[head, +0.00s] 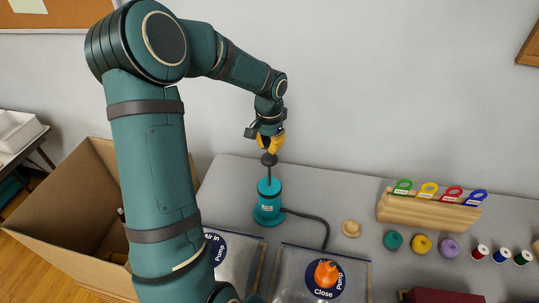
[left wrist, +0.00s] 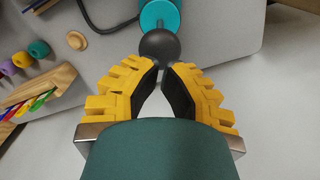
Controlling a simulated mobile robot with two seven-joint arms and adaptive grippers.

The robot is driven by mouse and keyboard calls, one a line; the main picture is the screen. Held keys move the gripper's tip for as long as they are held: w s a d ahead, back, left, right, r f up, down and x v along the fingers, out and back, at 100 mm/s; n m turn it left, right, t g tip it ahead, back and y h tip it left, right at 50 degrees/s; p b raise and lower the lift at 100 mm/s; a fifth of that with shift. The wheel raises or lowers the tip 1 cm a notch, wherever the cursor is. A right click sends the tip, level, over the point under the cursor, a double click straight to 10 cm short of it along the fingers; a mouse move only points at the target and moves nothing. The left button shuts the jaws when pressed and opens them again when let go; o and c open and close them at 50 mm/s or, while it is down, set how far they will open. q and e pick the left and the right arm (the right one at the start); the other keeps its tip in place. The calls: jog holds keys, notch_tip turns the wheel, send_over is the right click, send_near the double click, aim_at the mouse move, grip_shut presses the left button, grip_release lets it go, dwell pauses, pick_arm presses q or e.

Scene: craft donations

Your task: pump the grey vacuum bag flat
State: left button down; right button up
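The teal hand pump (head: 268,203) stands upright on the table, its thin rod raised and topped by a dark ball knob (head: 268,159). My left gripper (head: 269,148) is right above the knob. In the left wrist view its yellow fingers (left wrist: 160,68) converge with tips nearly together, shut with nothing visible between them, at the ball (left wrist: 160,48); contact is unclear. A dark hose runs from the pump toward a greyish clear bag (head: 292,268) with an orange valve piece (head: 326,273) on a "Close Pump" label. Another bag (head: 240,262) lies left, partly hidden by my arm. My right gripper is not visible.
An open cardboard box (head: 60,212) stands left of the table. A wooden holder (head: 425,211) with coloured rings is at the back right. Yarn rolls (head: 421,244), thread spools (head: 480,252), a wooden knob (head: 351,228) and a dark red item (head: 440,296) lie on the right.

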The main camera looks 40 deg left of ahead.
aim_at(269, 156)
pick_arm(q)
jog(key=shift+f, duration=0.15)
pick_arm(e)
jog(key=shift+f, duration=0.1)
